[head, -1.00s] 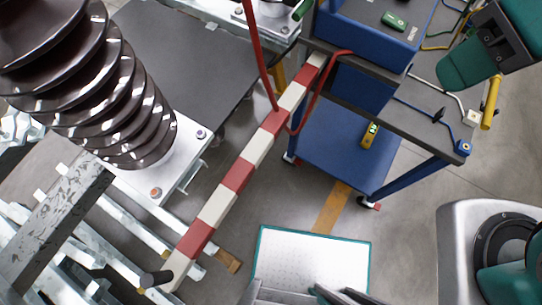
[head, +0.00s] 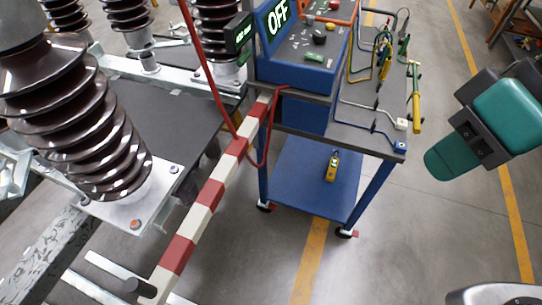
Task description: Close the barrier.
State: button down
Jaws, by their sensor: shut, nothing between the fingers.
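The barrier is a red-and-white striped bar (head: 203,218) running diagonally from beside the blue cart down to the lower left of the head view. A dark round knob or stub (head: 138,286) is at its lower end. Its upper end is partly hidden by the cart and a red cable. I cannot tell from this view whether the bar is latched at either end. Teal and grey links of my arm (head: 492,122) show at the right, well apart from the bar. My gripper's fingertips are not in view.
A blue cart (head: 308,185) with a control box reading OFF (head: 290,45) stands right of the bar's upper end. A red cable (head: 207,80) hangs by the bar. Brown ribbed insulators (head: 75,120) on metal frames fill the left. Floor right of the cart is clear.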

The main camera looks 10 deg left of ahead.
aim_at(158, 290)
jog(key=z, duration=1.1)
jog(key=i, duration=0.7)
jog(key=u, duration=2.75)
jog(key=k, duration=0.5)
jog(key=u, duration=1.1)
jog(key=i, duration=0.35)
jog(key=u, duration=0.4)
